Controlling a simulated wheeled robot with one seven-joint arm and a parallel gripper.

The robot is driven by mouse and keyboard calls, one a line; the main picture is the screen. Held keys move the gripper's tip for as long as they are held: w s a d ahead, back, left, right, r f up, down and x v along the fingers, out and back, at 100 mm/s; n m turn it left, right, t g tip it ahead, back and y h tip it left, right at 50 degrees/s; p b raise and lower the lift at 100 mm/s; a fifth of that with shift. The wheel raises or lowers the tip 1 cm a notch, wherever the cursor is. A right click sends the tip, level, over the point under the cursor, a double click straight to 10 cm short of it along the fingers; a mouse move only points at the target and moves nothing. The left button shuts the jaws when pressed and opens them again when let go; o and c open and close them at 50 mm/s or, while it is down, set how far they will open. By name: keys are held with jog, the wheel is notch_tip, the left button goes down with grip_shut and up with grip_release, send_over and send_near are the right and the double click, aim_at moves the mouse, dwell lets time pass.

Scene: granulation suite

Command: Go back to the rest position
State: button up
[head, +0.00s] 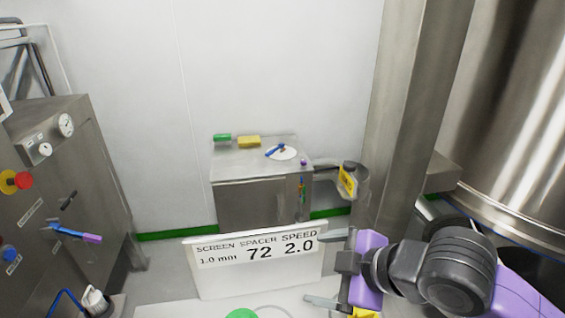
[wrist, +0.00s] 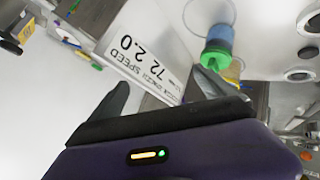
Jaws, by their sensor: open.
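My gripper (head: 325,268) is at the lower right of the head view, with its two fingers apart and pointing left. Nothing is between the fingers in the head view. In the wrist view the dark fingers (wrist: 160,95) are spread and empty, and the purple gripper body fills the bottom. A white sign (head: 258,262) reading "SCREEN SPACER SPEED 1.0 mm 72 2.0" stands just left of the fingers. The sign shows upside down beyond the fingers in the wrist view (wrist: 150,50). I cannot tell whether a finger touches it.
A steel cabinet (head: 262,197) stands at the back wall with a yellow block (head: 249,141) and a white disc (head: 287,154) on top. A steel control panel (head: 60,170) is at left, a steel column (head: 415,110) at right. A blue-and-green object (wrist: 217,45) lies near the sign.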

jog(key=w+a+r+m+t+y, duration=0.1)
jog(key=a+r+m+t+y, duration=0.15)
jog(key=r, duration=0.45)
jog(key=w+a+r+m+t+y, duration=0.1)
jog(key=w+a+r+t+y, duration=0.15)
jog(key=r, duration=0.35)
jog(key=s+d+r+m+t+h, duration=0.3)
jog(key=d+r+m+t, duration=0.3)
jog(key=r+m+t, duration=0.25)
jog(key=s+d+f+m+t+h, duration=0.1)
jog(key=s+d+f+m+h, duration=0.95)
jog(key=f+h, duration=0.2)
jog(key=s+f+n+g+y, duration=0.2)
jog(key=s+f+g, duration=0.1)
jog(key=s+f, duration=0.6)
jog(key=s+d+f+n+g+y, duration=0.1)
jog(key=s+f, duration=0.7)
jog(key=s, duration=0.8)
jog(key=n+g+y+b, duration=0.1)
jog(key=n+g, duration=0.1)
jog(key=shift+s+f+n+g, duration=0.15)
jog(key=shift+f+n+g, duration=0.2)
